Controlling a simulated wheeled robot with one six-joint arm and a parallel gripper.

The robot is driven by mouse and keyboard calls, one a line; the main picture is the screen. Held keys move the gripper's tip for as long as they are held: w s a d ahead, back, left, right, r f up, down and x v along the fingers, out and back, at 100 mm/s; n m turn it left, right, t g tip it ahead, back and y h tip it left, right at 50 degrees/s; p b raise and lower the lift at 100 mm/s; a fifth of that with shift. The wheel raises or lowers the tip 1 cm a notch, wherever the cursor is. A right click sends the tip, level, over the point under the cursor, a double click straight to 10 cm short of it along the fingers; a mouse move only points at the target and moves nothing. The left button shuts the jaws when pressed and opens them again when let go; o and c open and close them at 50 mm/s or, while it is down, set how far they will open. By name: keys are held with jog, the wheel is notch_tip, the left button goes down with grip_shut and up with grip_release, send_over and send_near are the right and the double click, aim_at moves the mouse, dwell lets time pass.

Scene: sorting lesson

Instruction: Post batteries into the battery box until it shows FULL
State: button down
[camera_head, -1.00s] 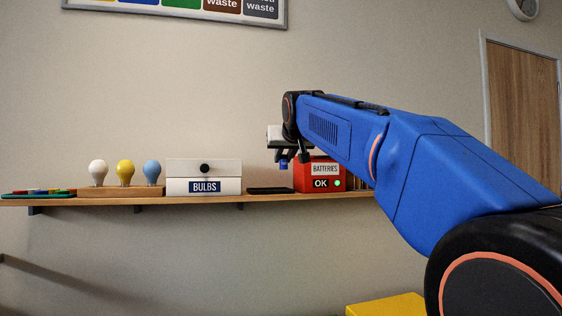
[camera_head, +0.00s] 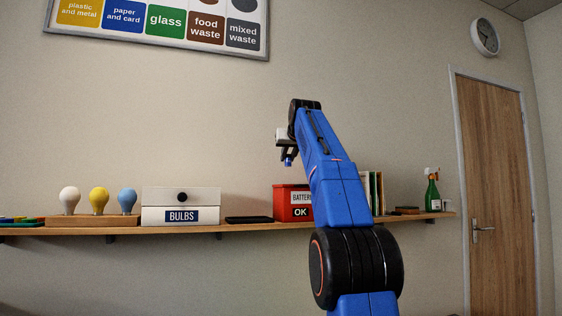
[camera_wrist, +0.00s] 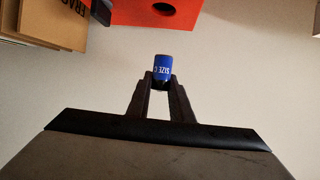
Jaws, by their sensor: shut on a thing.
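The red battery box (camera_head: 281,205) stands on the wall shelf. Its label is partly covered by my arm, and its display reads OK. My gripper (camera_head: 286,157) is above the box, near its left side in the head view. It is shut on a blue battery (camera_head: 288,162), held clear of the box. In the wrist view the battery (camera_wrist: 162,66) is marked SIZE C and sits between the fingertips of my gripper (camera_wrist: 161,80). Beyond it at the top are the red box (camera_wrist: 185,14) and a round dark opening (camera_wrist: 164,9).
The shelf (camera_head: 250,227) also bears a dark flat tray (camera_head: 248,220), a white BULBS box (camera_head: 160,197), bulbs on a wooden stand (camera_head: 90,221), books (camera_head: 376,190) and a green spray bottle (camera_head: 432,195). The air left of my gripper is clear.

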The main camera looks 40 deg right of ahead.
jog(key=shift+w+d, duration=0.15)
jog(key=shift+d, duration=0.4)
jog(key=shift+f, duration=2.75)
jog(key=shift+f, duration=1.5)
jog(key=c, duration=1.5)
grip_release()
jog(key=shift+r, duration=3.95)
